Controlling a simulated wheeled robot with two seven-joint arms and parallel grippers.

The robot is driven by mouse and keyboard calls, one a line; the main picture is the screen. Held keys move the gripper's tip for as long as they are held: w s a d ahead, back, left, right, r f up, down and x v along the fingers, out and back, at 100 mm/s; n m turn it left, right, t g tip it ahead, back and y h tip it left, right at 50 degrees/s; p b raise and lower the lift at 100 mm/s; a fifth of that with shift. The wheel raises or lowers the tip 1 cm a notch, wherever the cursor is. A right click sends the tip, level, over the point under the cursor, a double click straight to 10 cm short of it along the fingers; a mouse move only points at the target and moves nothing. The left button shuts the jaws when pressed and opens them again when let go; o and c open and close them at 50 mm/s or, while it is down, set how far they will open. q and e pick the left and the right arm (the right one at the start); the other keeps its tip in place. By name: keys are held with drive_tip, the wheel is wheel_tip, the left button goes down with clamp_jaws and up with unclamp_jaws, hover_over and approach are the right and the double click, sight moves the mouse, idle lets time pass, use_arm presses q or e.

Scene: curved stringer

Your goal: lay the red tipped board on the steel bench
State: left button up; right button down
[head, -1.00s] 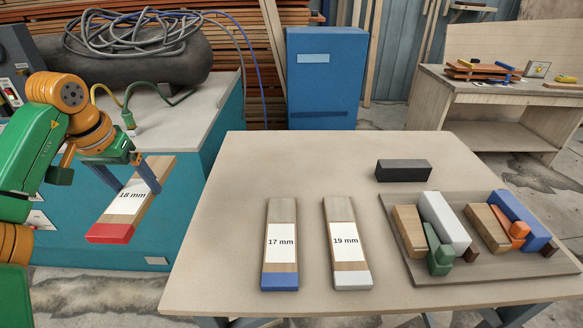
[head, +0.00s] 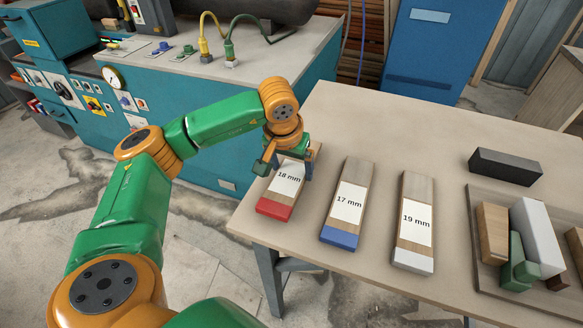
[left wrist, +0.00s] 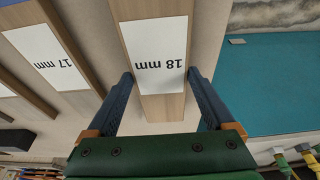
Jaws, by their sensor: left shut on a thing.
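The red tipped board (head: 273,210), labelled 18 mm, is at the left edge of a light-topped table, left of the 17 mm board. My left gripper (head: 290,165) is shut on it near its far end. In the left wrist view the board (left wrist: 155,100) runs between the two fingers, with its label showing and the red tip out of frame. I cannot tell whether the board touches the table top. A teal bench with a grey top (head: 265,65), perhaps the steel bench, stands behind and to the left. My right gripper is not in view.
The table (head: 370,125) also bears the blue tipped 17 mm board (head: 340,236), the white tipped 19 mm board (head: 413,262), a black block (head: 504,166) and a tray (head: 482,195) of blocks. Cables and plugs (head: 232,62) stand on the grey top. A blue cabinet (head: 425,55) stands behind.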

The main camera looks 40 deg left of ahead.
sight(286, 182)
use_arm(q)
drive_tip(key=shift+f, duration=0.55)
drive_tip(key=shift+w+a+f, duration=0.1)
drive_tip(key=shift+f, duration=0.2)
drive_tip(key=o, duration=1.4)
drive_tip(key=shift+c, duration=0.2)
drive_tip(key=shift+r, duration=0.1)
drive_tip(key=b+v, duration=0.1)
drive_tip(key=v, duration=1.1)
